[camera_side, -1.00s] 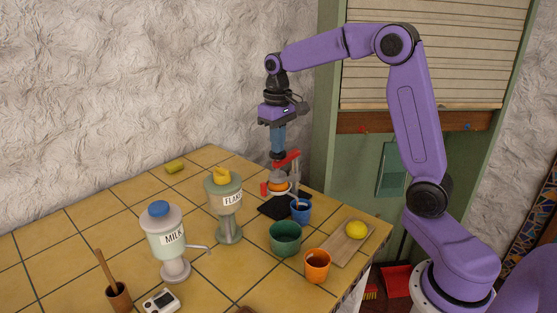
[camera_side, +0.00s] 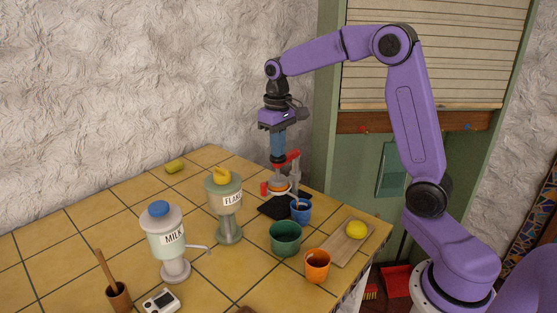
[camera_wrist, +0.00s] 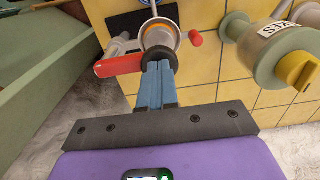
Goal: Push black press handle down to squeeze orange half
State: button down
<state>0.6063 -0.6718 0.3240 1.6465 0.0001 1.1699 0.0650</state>
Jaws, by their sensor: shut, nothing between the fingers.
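The juice press stands on a black mat at the back right of the counter in the side view. Its lever (camera_side: 291,156) looks red, not black, and also shows in the wrist view (camera_wrist: 118,66). A dark round part sits at the lever, right under my fingertips. My gripper (camera_side: 278,154) is shut, empty and pointing straight down on top of the press, apparently touching it. Its blue fingers (camera_wrist: 158,68) lie together in the wrist view. The orange half (camera_side: 279,185) shows as an orange band in the press, below the fingers; its top is hidden.
A blue cup (camera_side: 301,211) stands at the press's front. Green (camera_side: 285,239) and orange (camera_side: 317,266) cups, and a board (camera_side: 338,246) with a lemon (camera_side: 356,230), stand nearer. The flakes dispenser (camera_side: 224,208) is left of the press. The counter's back left is mostly clear.

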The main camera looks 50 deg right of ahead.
jog(key=shift+f, duration=0.3)
notch_tip(320, 180, up, 9)
dwell(0.9)
dwell(0.4)
jog(key=s+a+f+n, duration=0.2)
jog(key=s+a+n, duration=0.1)
jog(key=s+a, duration=0.35)
jog(key=s+a+f+n, duration=0.3)
jog(key=s+a, duration=0.2)
jog(key=s, duration=0.2)
jog(key=s+f+n, duration=0.3)
jog(key=s, duration=0.6)
jog(key=s+d+f+n, duration=0.1)
jog(key=s+f+n, duration=0.2)
jog(key=s, duration=0.6)
jog(key=shift+s+f+n, duration=0.3)
jog(key=shift+s+f, duration=0.05)
jog(key=shift+f, duration=0.25)
